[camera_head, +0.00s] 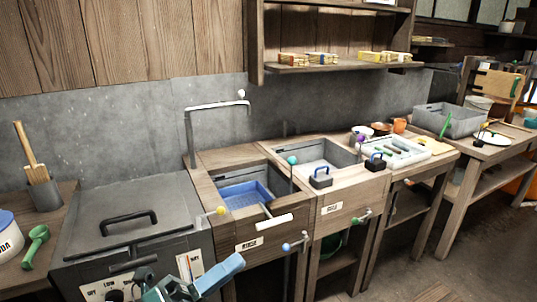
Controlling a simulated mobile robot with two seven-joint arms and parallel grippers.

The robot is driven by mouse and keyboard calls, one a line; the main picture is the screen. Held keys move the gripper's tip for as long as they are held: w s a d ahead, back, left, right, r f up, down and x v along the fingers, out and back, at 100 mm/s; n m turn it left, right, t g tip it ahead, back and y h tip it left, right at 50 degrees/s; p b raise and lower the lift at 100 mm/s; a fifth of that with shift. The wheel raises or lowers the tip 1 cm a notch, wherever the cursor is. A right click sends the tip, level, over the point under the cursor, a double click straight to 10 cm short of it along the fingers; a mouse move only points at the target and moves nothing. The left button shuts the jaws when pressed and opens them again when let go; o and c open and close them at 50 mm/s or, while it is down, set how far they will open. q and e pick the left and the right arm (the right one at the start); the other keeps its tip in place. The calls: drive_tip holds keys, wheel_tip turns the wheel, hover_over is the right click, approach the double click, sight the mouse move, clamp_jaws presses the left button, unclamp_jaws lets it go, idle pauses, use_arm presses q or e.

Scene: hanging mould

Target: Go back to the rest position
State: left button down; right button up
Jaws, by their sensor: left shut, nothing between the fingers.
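My left gripper (222,271), teal and light blue, shows at the bottom of the head view, left of the middle. It is shut with nothing held, in front of the grey lidded box (125,215) and the wooden sink unit (262,245). I cannot tell how far it is from them. My right gripper is not in view.
A blue basket (245,194) sits in the left basin, under a bent metal pipe (217,106). Knobbed levers (296,245) stick out of the unit's front. A white tray (395,151) and grey bin (447,121) stand right. Floor is free at the lower right.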

use_arm(q)
drive_tip(key=w+a+f+n+t+y+p, duration=0.1)
drive_tip(key=a+f+n+t+y, duration=0.15)
drive_tip(key=f+n+y, duration=0.5)
drive_tip(key=w+a+f+n+t+y+p, duration=0.1)
drive_tip(key=a+f+n+t+y+p, duration=0.2)
drive_tip(key=n, duration=0.8)
drive_tip(key=s+a+f+n+g+y, duration=0.1)
drive_tip(key=s+f+n+g+y, duration=0.1)
drive_tip(key=s+f+n, duration=0.3)
drive_tip(key=s+a+f+n+g+y, duration=0.1)
drive_tip(key=s+f+n+g+y, duration=0.2)
drive_tip(key=f, duration=0.7)
drive_tip(key=s+n+g, duration=0.2)
drive_tip(key=n, duration=0.2)
drive_tip(key=shift+a+p, duration=0.3)
drive_tip(key=shift+p, duration=0.1)
